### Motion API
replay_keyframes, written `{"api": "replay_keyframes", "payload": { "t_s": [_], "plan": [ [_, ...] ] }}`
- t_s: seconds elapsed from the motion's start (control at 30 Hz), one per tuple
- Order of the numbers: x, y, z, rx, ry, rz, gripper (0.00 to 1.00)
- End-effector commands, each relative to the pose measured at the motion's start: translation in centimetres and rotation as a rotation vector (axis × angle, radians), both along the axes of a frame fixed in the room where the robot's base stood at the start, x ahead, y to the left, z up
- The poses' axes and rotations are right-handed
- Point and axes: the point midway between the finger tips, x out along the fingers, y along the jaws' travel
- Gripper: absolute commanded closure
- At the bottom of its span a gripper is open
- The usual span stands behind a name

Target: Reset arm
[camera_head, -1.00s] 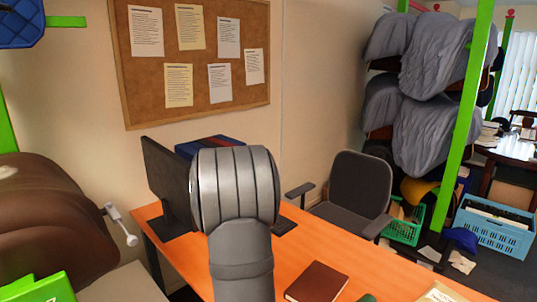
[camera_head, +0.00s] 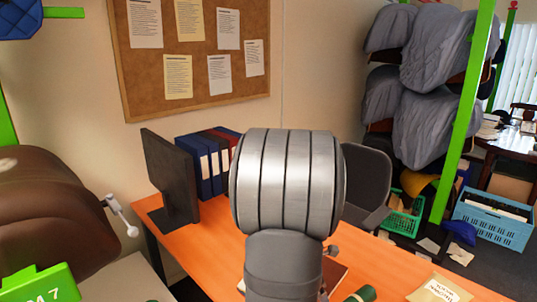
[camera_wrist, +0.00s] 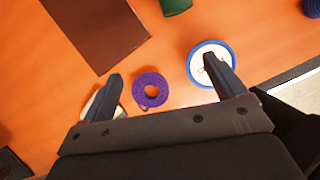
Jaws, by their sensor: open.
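My gripper (camera_wrist: 162,82) shows in the wrist view with its two dark fingers spread wide and nothing between them in its grip. It hangs above the orange desk (camera_wrist: 180,60). A purple ring-shaped roll (camera_wrist: 151,90) lies on the desk, seen between the fingers. A blue-rimmed white round dish (camera_wrist: 203,57) lies partly behind the right finger. A small pale object is mostly hidden behind the left finger. In the head view my arm covers the middle of the desk, and the fingers are hidden.
A brown book (camera_wrist: 98,32) and a green object (camera_wrist: 175,6) lie on the desk. A monitor (camera_head: 170,175) and binders (camera_head: 208,160) stand at its back left. A chair (camera_head: 365,185) is behind it. A brown saddle (camera_head: 45,210) is at left. An envelope (camera_head: 440,290) lies front right.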

Motion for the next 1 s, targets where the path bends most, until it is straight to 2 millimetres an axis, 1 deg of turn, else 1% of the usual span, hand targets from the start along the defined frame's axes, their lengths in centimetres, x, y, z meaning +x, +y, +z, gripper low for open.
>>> {"api": "replay_keyframes", "payload": {
  "t_s": [0.03,0.2,0.4,0.77,0.8,0.83,1.0],
  "plan": [
    [-0.7,-0.8,0.1,-0.001,-0.001,-0.025,0.11],
    [-2.7,-2.8,0.3,-0.001,-0.001,-0.092,0.11],
    [-4.1,-4.0,0.4,-0.001,-0.001,-0.135,0.11],
    [-4.3,-4.2,0.4,0.000,0.000,-0.145,0.11],
    [-4.3,-4.2,0.4,0.000,0.000,-0.144,0.04],
    [-4.3,-4.2,0.4,0.000,0.000,-0.144,0.00],
    [-4.3,-4.2,0.4,0.000,0.000,-0.144,0.00]
  ]
}}
